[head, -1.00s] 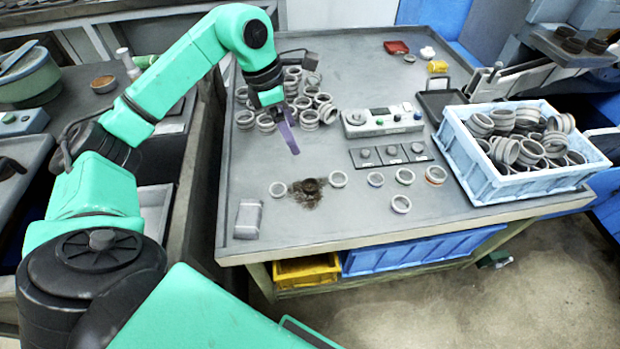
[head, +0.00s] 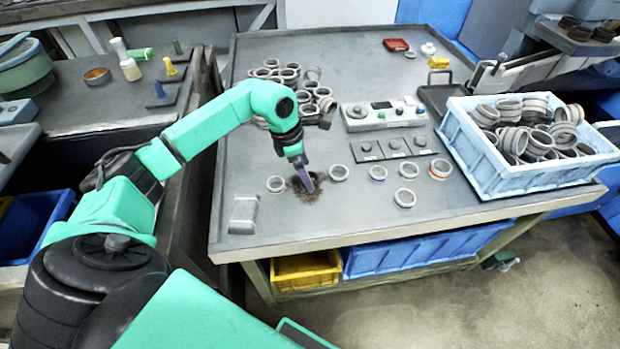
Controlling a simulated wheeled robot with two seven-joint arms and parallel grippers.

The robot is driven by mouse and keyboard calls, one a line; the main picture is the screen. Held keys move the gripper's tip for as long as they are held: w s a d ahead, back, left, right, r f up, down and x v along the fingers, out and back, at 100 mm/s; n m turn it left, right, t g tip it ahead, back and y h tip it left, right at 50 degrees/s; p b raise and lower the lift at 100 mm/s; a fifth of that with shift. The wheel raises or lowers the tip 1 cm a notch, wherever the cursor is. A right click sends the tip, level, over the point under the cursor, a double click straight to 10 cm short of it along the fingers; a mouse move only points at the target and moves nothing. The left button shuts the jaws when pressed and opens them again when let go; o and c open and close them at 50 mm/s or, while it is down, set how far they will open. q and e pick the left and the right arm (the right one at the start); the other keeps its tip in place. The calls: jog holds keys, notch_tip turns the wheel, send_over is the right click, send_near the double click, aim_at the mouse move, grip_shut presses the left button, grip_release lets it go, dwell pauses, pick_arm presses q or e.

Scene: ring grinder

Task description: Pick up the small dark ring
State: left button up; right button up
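The small dark ring (head: 296,183) sits on a dark, dirty patch near the front of the grey table, mostly hidden behind my gripper. My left gripper (head: 307,185) points down over this patch, its purple finger overlapping the ring in the picture. I cannot tell whether it touches the ring or whether its fingers are apart. My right gripper is not in view.
More loose rings lie to the right, such as one near the front (head: 404,198). A grey block (head: 244,213) stands at the front left. A control box (head: 383,114) and a heap of rings (head: 318,95) are behind. A light blue crate (head: 490,184) full of rings is at right.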

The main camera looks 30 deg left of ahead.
pick_arm(q)
jog(key=x, duration=0.2)
jog(key=shift+w+f, duration=0.1)
jog(key=shift+f, duration=0.15)
grip_shut()
jog(key=shift+r, duration=0.15)
